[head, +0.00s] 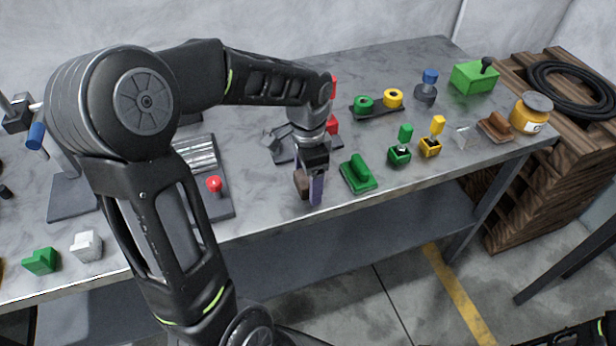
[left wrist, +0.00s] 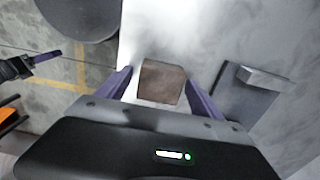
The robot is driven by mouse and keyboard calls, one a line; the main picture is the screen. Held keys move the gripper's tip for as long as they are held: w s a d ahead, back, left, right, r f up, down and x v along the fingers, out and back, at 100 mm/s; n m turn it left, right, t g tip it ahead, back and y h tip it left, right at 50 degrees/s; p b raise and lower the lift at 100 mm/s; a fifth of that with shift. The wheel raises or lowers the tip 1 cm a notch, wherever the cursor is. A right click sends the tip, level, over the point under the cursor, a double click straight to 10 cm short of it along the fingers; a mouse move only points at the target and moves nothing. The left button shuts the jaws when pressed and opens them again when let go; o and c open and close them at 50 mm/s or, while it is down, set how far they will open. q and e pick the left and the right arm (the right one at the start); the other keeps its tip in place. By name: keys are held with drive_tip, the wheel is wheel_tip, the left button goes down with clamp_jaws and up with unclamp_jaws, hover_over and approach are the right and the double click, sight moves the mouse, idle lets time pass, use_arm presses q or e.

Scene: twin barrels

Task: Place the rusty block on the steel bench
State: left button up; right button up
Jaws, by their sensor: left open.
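The rusty block (head: 300,183) is a small brown cube near the front edge of the grey steel bench (head: 270,212). In the left wrist view the block (left wrist: 161,82) lies between the two purple fingers, with gaps beside it. My left gripper (head: 311,188) is open and points down at the block; one finger partly hides it in the head view. Whether its underside touches the bench is hard to see. My right gripper (left wrist: 42,58) shows small at the left of the left wrist view; its jaw state is unclear.
A green block on a base (head: 358,173) stands just right of the left gripper. A grey plate with a red knob (head: 214,184) is to the left. Several coloured parts crowd the right end. The front strip left of the gripper is fairly clear.

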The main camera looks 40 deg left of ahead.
sight(308, 178)
use_arm(q)
wheel_tip(308, 178, up, 12)
drive_tip(key=shift+r, duration=0.15)
idle(0.3)
idle(0.8)
